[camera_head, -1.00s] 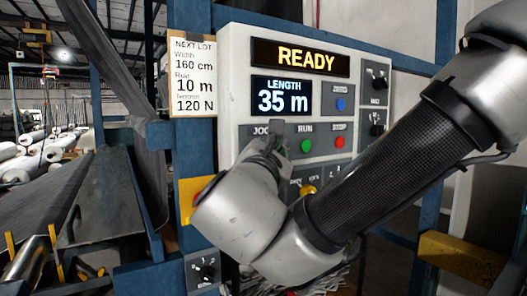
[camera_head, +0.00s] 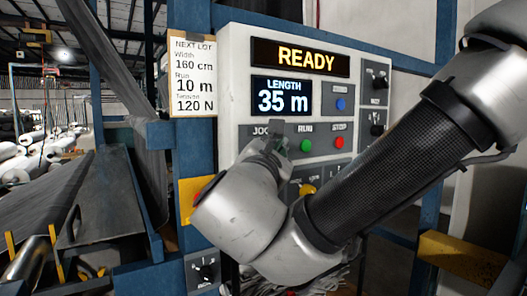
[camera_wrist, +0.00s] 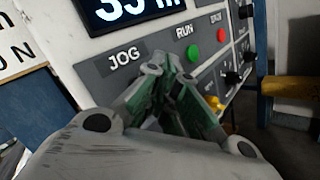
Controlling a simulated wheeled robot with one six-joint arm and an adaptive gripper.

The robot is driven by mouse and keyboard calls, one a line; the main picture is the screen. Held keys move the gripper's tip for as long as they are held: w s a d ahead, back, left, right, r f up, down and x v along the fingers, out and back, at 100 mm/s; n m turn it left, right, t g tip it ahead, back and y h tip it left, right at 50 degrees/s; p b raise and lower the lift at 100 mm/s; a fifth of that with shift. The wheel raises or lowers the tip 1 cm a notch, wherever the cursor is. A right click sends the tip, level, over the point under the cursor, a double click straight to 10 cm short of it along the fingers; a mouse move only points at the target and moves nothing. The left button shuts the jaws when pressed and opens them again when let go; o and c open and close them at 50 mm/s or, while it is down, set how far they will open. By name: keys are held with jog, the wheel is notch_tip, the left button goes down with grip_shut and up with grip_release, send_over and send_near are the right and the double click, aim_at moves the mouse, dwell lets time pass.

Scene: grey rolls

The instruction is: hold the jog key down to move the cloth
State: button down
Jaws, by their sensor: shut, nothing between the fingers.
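The control panel (camera_head: 235,90) shows READY on its upper display (camera_head: 306,58) and LENGTH 35 m on its lower display (camera_head: 283,97). My gripper (camera_head: 279,142) is shut and empty at the panel, just below and right of the JOG label. In the wrist view its closed fingertips (camera_wrist: 157,64) are in front of the key row, beside the JOG label (camera_wrist: 124,60). The jog key itself is hidden behind the fingers, so I cannot tell whether they touch it. Dark grey cloth (camera_head: 153,100) hangs at the left and runs down to a sloping bed (camera_head: 45,205).
A green RUN button (camera_head: 305,146) and red STOP button (camera_head: 339,142) sit right of my gripper. A blue button (camera_head: 341,104) is above, a yellow knob (camera_head: 307,189) below. A lot card (camera_head: 194,75) reads Run 10 m. Blue posts flank the panel.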

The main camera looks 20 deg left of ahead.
jog(key=shift+w+a, duration=0.25)
jog(key=shift+a, duration=0.05)
jog(key=shift+w+a, duration=0.3)
dwell(0.8)
dwell(5.3)
jog(key=shift+s+d, duration=0.55)
jog(key=shift+d, duration=0.05)
jog(key=shift+s+d, duration=1.65)
jog(key=shift+d, duration=0.3)
